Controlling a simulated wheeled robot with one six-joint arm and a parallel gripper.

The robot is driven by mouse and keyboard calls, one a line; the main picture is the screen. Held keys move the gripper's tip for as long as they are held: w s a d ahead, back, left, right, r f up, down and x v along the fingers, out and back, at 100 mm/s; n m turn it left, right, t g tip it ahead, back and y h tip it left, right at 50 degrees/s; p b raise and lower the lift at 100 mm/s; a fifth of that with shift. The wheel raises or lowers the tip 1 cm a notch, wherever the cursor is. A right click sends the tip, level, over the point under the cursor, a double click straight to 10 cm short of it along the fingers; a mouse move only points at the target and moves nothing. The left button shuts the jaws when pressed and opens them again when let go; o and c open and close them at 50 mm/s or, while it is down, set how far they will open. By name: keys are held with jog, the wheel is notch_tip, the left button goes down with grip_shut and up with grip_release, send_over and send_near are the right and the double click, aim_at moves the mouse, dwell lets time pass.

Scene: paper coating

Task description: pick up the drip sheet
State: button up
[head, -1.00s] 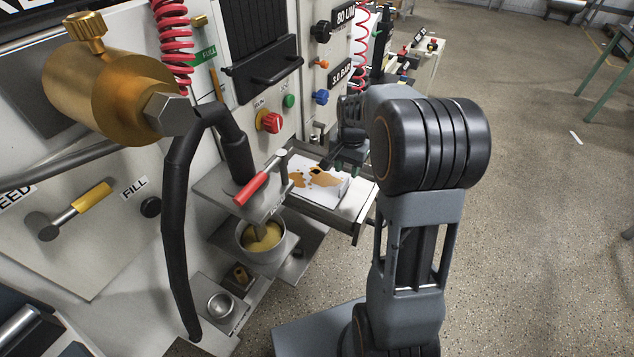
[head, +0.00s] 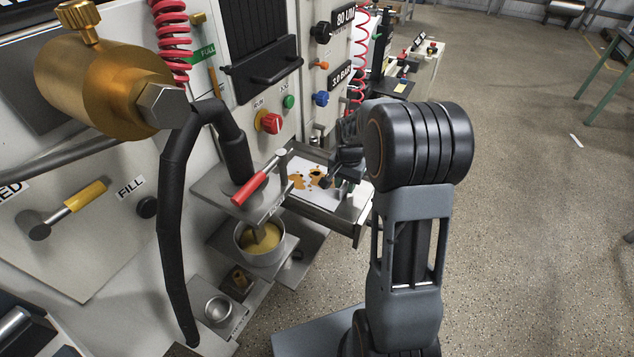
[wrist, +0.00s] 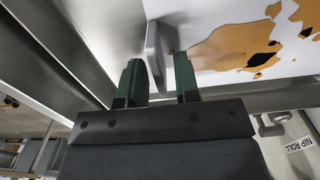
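The drip sheet (head: 302,169) is white with brown-orange and dark blotches and lies in a metal tray (head: 325,216) beside the machine. In the wrist view the sheet (wrist: 232,45) fills the upper right. My gripper (head: 328,182) is down at the right part of the sheet. In the wrist view its two green fingers (wrist: 157,60) stand apart, with a grey upright tab or edge at the sheet's border between their tips. I cannot tell whether either finger touches it. The arm hides part of the sheet in the head view.
A red-handled lever (head: 250,188) and a pot of yellow-brown liquid (head: 262,240) stand left of the tray. A black hose (head: 172,220) hangs further left. The machine panel with knobs (head: 270,123) rises behind. Open floor (head: 540,230) lies to the right.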

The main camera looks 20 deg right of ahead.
grip_shut()
jog(key=shift+r, duration=0.15)
